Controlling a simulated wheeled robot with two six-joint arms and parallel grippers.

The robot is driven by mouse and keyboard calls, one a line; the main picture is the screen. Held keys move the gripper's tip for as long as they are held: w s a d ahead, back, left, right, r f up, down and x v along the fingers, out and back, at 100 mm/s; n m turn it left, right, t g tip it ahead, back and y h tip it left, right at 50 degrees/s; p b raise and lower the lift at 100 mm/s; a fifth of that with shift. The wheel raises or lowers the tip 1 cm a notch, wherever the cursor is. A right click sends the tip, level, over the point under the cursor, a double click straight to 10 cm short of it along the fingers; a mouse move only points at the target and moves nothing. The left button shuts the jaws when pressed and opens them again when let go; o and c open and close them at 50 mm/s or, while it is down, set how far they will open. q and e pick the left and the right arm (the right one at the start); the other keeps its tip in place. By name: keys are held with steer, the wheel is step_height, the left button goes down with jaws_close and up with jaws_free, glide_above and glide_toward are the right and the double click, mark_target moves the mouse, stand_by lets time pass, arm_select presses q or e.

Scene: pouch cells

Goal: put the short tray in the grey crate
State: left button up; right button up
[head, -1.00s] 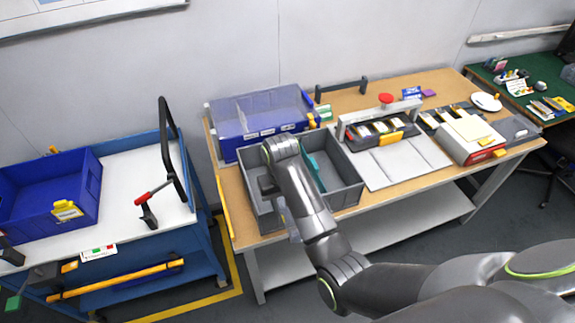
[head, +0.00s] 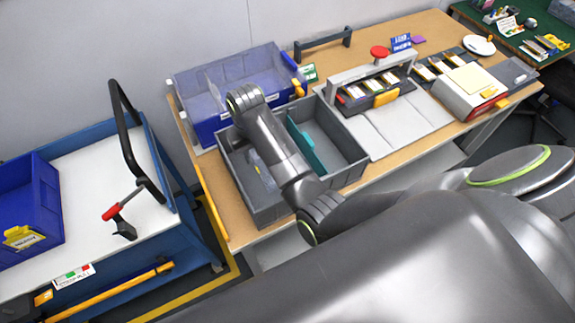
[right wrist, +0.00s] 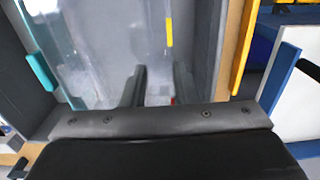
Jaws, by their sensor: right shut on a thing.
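The grey crate (head: 350,148) stands on the wooden bench, with a teal divider (head: 305,145) across it. The divider also shows at the left of the right wrist view (right wrist: 42,72). A pale, clear tray-like piece with a yellow mark, seemingly the short tray (head: 262,172), shows in the crate's left compartment, partly hidden by my right arm. In the right wrist view the tray (right wrist: 110,45) lies ahead of the fingers. My right gripper (right wrist: 160,88) is shut on its near edge. Whether the tray touches the crate floor I cannot tell. My left gripper is out of view.
A blue bin with a clear front (head: 215,125) stands right behind the crate. A grey-handled rack (head: 375,100) and white mats (head: 400,130) lie to its right. A blue cart (head: 95,200) with a black handle stands left of the bench.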

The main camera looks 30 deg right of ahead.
steer(key=shift+w+f+p, duration=0.15)
steer(key=shift+f+p, duration=0.2)
steer(key=shift+f, duration=5.2)
steer(key=shift+f, duration=0.15)
steer(key=o, duration=1)
step_height(320, 180, up, 12)
steer(key=shift+r+b, duration=0.15)
steer(key=shift+b, duration=0.2)
